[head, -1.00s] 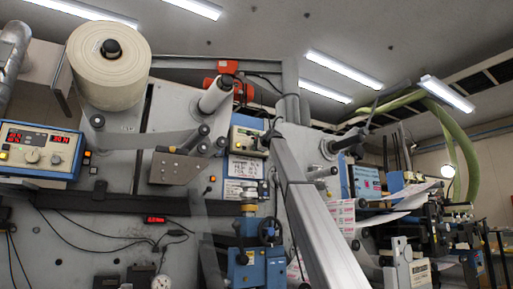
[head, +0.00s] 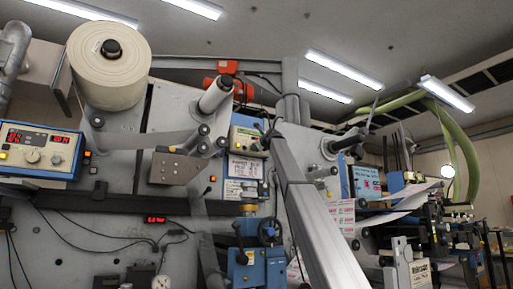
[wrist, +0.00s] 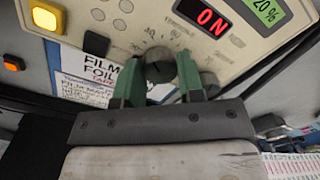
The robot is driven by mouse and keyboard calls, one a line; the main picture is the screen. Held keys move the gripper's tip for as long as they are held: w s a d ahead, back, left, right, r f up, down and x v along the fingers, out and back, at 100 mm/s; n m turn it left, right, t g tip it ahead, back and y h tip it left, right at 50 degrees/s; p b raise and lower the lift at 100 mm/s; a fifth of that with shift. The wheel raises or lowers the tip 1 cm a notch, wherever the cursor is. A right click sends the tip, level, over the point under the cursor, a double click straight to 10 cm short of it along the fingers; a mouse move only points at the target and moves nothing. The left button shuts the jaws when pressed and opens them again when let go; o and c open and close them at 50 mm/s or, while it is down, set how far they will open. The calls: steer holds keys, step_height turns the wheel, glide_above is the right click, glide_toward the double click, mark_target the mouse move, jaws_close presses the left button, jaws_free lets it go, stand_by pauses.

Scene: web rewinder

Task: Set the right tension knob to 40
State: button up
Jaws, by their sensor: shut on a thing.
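In the wrist view my gripper (wrist: 160,75) has its two green fingers closed on the sides of a round grey knob (wrist: 159,62) on a cream control panel (wrist: 115,28). A green display (wrist: 266,10) above and right of it reads 20%, and a red display (wrist: 207,17) reads ON. Part of a second round grey shape (wrist: 209,80) shows behind the right finger. In the head view my arm reaches up to this panel (head: 241,139), and the fingertips are too small to make out.
A yellow lit button (wrist: 46,17) and an orange one (wrist: 13,63) sit left of the knob. A white film and foil label (wrist: 90,70) is below the panel. A blue control box (head: 40,150) with red displays and knobs stands far left, under a large roll (head: 105,75).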

steer(key=shift+f, duration=0.1)
stand_by(0.4)
steer(key=o, duration=0.9)
steer(key=v, duration=1.1)
steer(key=shift+w, duration=0.1)
